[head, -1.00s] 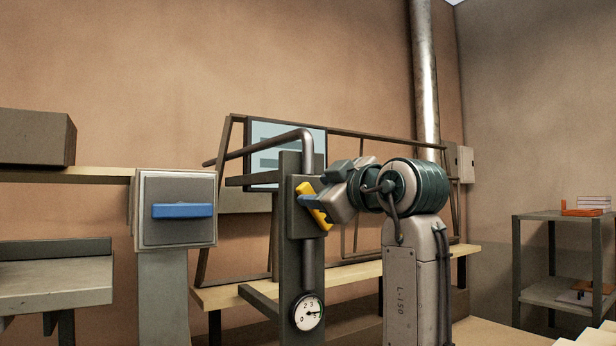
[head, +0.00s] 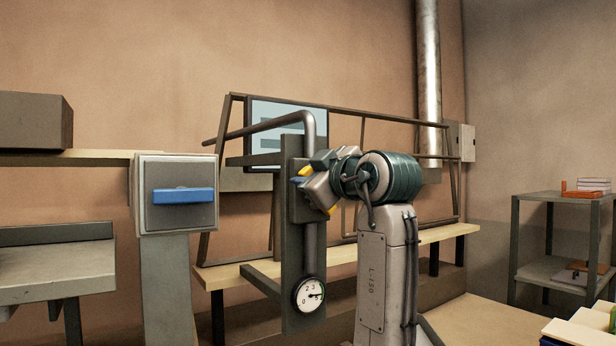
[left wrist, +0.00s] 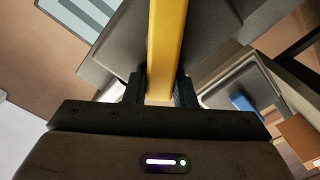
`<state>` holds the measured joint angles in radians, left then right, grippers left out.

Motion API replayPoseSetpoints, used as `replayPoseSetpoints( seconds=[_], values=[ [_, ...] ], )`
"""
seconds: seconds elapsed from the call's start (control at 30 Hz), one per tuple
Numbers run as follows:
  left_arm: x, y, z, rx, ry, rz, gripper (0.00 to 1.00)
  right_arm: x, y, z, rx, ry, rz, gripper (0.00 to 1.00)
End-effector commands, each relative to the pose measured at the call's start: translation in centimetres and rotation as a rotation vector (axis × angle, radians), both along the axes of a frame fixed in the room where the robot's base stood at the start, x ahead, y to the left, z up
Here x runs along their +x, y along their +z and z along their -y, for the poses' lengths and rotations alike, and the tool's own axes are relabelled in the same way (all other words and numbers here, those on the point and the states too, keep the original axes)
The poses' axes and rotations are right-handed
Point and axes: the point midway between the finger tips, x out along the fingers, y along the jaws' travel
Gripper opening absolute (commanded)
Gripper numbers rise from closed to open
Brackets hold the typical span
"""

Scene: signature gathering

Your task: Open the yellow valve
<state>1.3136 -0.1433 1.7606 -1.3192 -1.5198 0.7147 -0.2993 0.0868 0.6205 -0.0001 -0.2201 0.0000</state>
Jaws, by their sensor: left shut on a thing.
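The yellow valve handle (head: 331,210) is on a dark upright post with a grey pipe (head: 309,130), in the middle of the head view. It slants from upper left to lower right, and its middle is hidden behind my gripper. My left gripper (head: 302,179) reaches it from the right and is shut on it. In the left wrist view the yellow handle (left wrist: 167,45) runs straight up from between the two dark fingers (left wrist: 159,90). A round white pressure gauge (head: 310,294) sits low on the post. My right gripper is not in view.
A grey box with a blue handle (head: 183,195) stands on a pedestal left of the post. A wooden bench (head: 235,275) and a metal frame (head: 390,122) are behind it. A shelf rack (head: 515,250) stands at the right.

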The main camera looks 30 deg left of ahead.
Motion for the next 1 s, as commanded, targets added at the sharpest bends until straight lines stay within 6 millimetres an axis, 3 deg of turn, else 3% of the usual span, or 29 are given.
replayPoseSetpoints(
  seconds=[0.27, 1.0],
  values=[
    [0.1, 0.1, 0.1, 0.024, 0.001, -0.054, 0.01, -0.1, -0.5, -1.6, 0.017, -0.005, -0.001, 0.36],
    [1.8, 0.9, 0.7, 0.222, 0.0, -0.526, 0.01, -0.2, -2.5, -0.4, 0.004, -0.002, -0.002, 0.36]
  ],
)
